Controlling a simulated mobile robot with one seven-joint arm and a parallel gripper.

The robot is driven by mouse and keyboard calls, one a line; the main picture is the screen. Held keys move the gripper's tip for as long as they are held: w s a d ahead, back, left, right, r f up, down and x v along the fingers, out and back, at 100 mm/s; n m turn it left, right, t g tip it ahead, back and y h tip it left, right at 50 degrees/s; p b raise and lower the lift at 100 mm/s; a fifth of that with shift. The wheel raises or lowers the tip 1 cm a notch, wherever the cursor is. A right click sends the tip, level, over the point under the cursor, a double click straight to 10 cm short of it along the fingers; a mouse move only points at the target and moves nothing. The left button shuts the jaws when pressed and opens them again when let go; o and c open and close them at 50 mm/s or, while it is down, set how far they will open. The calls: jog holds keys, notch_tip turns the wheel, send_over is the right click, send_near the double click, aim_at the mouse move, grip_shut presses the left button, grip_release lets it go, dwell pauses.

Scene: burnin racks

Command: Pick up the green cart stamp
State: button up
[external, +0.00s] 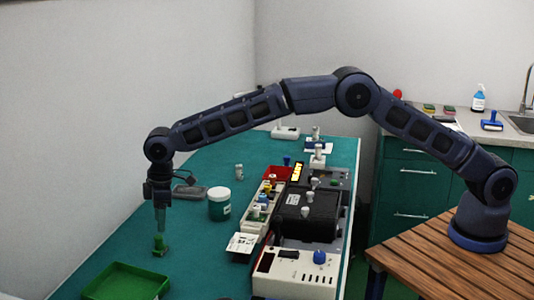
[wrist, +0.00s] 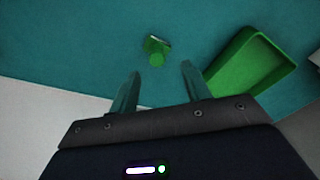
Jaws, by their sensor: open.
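The green cart stamp (external: 160,246) stands on the teal table at the left, seen in the external view. It also shows in the wrist view (wrist: 157,51), a small green piece with a round knob, ahead of the fingertips and between their lines. My gripper (external: 160,228) points down just above the stamp in the external view. In the wrist view its two fingers (wrist: 161,68) are spread apart with nothing between them. I cannot tell whether the fingertips touch the knob.
A green tray (external: 125,282) lies close to the stamp, also in the wrist view (wrist: 287,68). A white wall borders the table on the left. A teal-labelled jar (external: 219,205), a grey device (external: 190,191) and electronic boxes (external: 296,272) stand farther right and back.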

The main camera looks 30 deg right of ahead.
aim_at(158, 237)
jog(key=shift+w+a+f, duration=0.15)
jog(key=shift+a+f, duration=0.05)
jog(key=shift+f, duration=1.05)
jog(key=shift+w+a+f, duration=0.1)
jog(key=shift+a+f, duration=0.05)
jog(key=shift+f, duration=1.1)
jog(key=shift+w+a+f, duration=0.15)
jog(key=shift+a+f, duration=0.05)
jog(key=shift+f, duration=1.05)
grip_shut()
